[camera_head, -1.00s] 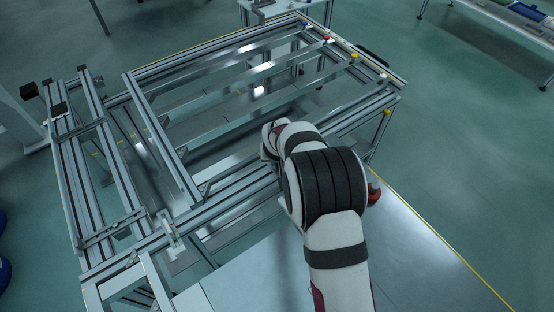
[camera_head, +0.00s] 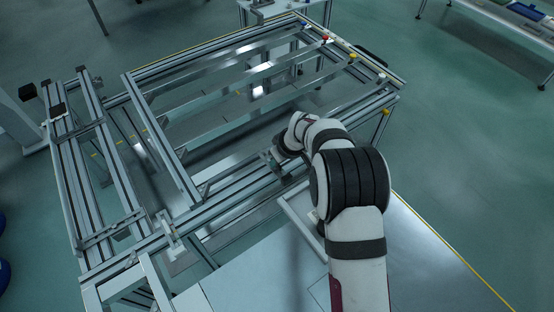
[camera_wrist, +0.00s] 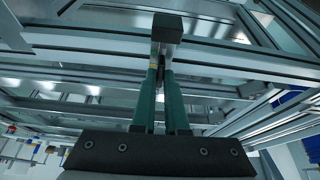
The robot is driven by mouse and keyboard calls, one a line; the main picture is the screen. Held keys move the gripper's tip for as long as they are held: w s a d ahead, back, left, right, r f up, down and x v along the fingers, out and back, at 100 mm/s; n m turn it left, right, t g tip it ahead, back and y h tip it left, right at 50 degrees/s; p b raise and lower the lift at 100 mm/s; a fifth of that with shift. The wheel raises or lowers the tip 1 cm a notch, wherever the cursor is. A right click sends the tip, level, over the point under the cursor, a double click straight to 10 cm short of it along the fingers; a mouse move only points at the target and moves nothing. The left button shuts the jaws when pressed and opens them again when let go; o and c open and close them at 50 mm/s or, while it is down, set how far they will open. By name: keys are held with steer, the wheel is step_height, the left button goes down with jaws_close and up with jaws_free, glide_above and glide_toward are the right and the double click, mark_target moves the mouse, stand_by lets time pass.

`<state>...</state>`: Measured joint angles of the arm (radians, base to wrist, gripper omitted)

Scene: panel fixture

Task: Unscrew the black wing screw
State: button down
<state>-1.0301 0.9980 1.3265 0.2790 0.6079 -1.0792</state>
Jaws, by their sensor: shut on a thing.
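My gripper (camera_wrist: 161,62) shows in the wrist view with two long green fingers that lean together towards their tips. They are shut on a small dark piece between the tips, which I take for the black wing screw; its wings and shape are mostly hidden by the fingers. A dark grey block (camera_wrist: 167,27) stands right at the fingertips, in front of an aluminium rail. In the head view my gripper (camera_head: 274,158) is at the near long rail of the frame, partly hidden by my wrist, and the screw cannot be made out.
The aluminium panel fixture (camera_head: 85,190) has several crossbars with open gaps between them. Red (camera_head: 326,38) and yellow (camera_head: 351,56) knobs sit along its far right end. A pale tabletop (camera_head: 250,270) lies in front. Rails surround my gripper closely.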

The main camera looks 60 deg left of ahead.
steer(key=shift+w+n+g, duration=0.1)
steer(key=shift+n+g, duration=0.3)
steer(key=shift+n, duration=0.7)
steer(key=c, duration=0.9)
jaws_free()
steer(key=shift+c, duration=0.2)
steer(key=v, duration=1.5)
steer(key=shift+r, duration=0.4)
steer(key=shift+w, duration=0.1)
